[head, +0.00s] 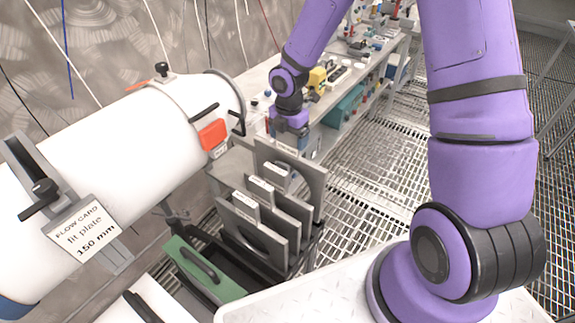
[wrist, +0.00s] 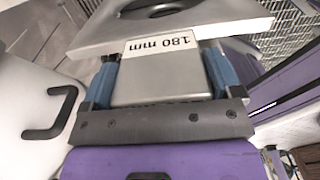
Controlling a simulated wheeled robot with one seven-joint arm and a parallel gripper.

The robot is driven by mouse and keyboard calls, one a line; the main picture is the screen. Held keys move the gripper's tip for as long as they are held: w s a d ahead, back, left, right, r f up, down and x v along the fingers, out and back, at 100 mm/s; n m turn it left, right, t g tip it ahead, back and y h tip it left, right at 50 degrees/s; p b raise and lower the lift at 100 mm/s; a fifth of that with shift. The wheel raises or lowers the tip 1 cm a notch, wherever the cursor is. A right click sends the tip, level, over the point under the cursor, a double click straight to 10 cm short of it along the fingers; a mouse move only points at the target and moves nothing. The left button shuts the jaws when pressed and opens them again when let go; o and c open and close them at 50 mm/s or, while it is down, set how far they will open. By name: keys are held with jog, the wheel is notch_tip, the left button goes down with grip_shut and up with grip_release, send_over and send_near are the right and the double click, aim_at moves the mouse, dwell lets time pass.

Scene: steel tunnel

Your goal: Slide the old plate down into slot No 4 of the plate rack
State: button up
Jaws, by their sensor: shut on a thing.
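The old plate (head: 314,185) is a flat grey plate with a round hole and a tab. It hangs upright at the far end of the row of plates in the plate rack (head: 302,262). My gripper (head: 289,138) is above it, shut on its tab. In the wrist view the tab, marked 180 mm, sits between the blue fingertips (wrist: 160,78), and the plate body (wrist: 222,22) with part of its hole lies beyond. Nearer plates hide its lower edge, so I cannot tell how deep it sits. The slot numbers cannot be read.
Several labelled grey plates (head: 252,232) stand in the rack. A large white pipe (head: 130,140) with clamps runs along the left, close to my gripper. A card (head: 86,234) on it reads "fit plate 150 mm". A green case (head: 200,270) lies in front; a cluttered bench (head: 345,85) stands behind.

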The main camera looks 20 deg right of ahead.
aim_at(289, 162)
notch_tip(289, 162, down, 10)
jog(key=shift+r, duration=0.1)
dwell(0.4)
jog(key=o, duration=0.8)
notch_tip(289, 162, up, 12)
jog(key=shift+r, duration=0.1)
jog(key=s+d+r+m+t+h, duration=0.1)
jog(key=s+d+r+m, duration=0.2)
jog(key=r, duration=0.4)
jog(key=s+d+r+m+t, duration=0.1)
jog(key=s+r+m, duration=0.2)
jog(key=r+m, duration=0.3)
jog(key=s+d+r+m+h, duration=0.1)
jog(key=s+r+m, duration=0.2)
jog(key=r, duration=0.5)
jog(key=s+d+r+m+t+y, duration=0.1)
jog(key=s+r+m, duration=0.4)
jog(key=s, duration=0.4)
jog(key=s+d+r+m+t+y, duration=0.1)
jog(key=s+r+m+t, duration=0.1)
jog(key=s+r+m, duration=0.2)
jog(key=shift+s+r+m, duration=0.4)
jog(key=shift+s+m, duration=1.5)
jog(key=shift+s, duration=0.7)
